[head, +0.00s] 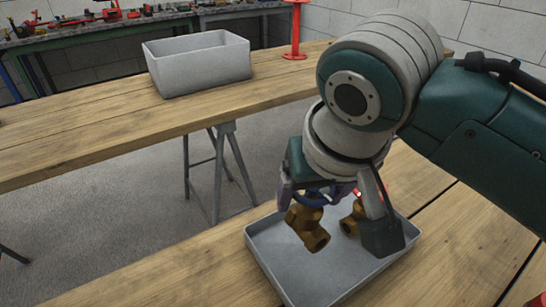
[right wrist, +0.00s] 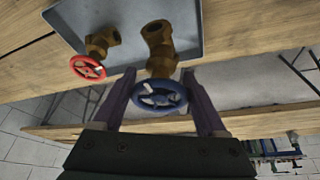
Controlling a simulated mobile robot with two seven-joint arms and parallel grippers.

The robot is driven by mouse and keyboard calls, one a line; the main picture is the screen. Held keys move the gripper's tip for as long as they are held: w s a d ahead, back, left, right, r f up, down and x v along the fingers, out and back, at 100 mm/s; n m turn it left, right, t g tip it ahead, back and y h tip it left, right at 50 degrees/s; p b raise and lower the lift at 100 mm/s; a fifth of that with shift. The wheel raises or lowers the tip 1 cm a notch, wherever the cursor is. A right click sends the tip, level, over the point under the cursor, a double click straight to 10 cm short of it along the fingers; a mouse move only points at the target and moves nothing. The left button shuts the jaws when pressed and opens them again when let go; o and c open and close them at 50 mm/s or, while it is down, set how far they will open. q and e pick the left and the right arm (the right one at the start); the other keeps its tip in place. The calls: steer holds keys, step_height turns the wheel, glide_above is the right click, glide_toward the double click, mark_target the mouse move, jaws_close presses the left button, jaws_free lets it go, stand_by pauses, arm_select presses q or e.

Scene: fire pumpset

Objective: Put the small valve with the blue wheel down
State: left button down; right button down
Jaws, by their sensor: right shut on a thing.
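The small valve with the blue wheel has a brass body (head: 308,228) and shows at the front of the grey tray (head: 262,262) in the head view. In the right wrist view its blue wheel (right wrist: 158,98) sits between the two purple fingers. My right gripper (head: 315,194) points down and is shut on this valve at its wheel. The brass body hangs below the fingers, over the tray. I cannot tell whether it touches the tray floor. My left gripper is not in view.
A second brass valve with a red wheel (right wrist: 88,67) is in the tray beside the held one. The tray lies on a wooden table (head: 180,270). Another wooden table (head: 100,120) behind carries a grey bin (head: 205,72) and a red stand (head: 295,35).

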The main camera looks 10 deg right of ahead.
mark_target(309, 212)
step_height(309, 212, down, 3)
steer(key=shift+f, duration=0.1)
steer(key=shift+f+b, duration=0.8)
steer(key=shift+f, duration=1.1)
steer(key=shift+f, duration=0.1)
jaws_free()
steer(key=shift+f, duration=0.1)
